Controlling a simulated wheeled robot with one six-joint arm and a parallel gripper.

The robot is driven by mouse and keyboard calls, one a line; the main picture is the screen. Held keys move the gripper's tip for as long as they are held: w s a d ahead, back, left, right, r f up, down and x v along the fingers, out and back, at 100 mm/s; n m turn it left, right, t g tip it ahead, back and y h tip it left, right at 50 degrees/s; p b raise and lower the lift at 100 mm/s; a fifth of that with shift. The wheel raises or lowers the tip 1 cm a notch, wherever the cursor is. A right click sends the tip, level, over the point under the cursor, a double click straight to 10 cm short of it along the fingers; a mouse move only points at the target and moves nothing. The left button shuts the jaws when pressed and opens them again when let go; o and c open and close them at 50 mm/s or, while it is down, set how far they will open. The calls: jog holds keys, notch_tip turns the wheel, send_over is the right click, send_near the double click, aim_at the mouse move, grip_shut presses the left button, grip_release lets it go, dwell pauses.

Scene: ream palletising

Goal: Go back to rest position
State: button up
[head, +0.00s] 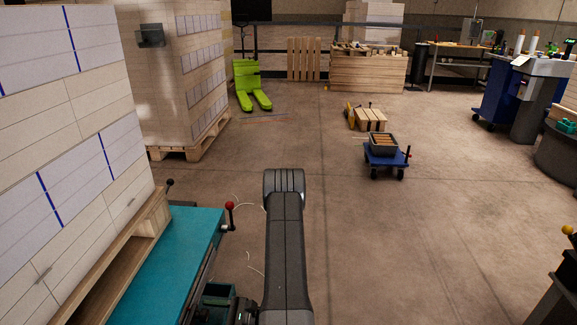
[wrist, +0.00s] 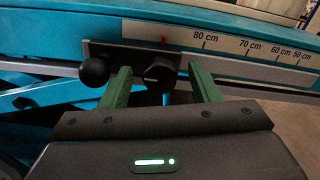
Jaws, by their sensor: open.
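My gripper (wrist: 161,88) shows in the wrist view with its two green fingers spread apart and nothing between them that I can see held. I cannot tell whether the fingers touch the dial. The teal table (head: 170,265) also shows there at the lower left.
Tall stacks of reams (head: 60,130) stand at the left, one on a wooden pallet (head: 190,150). A blue cart (head: 385,160) carries a grey bin (head: 384,144) at the right. A green pallet jack (head: 250,85) stands farther back.

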jog(key=shift+m+p, duration=0.9)
jog(key=shift+m, duration=0.4)
jog(key=shift+r, duration=0.1)
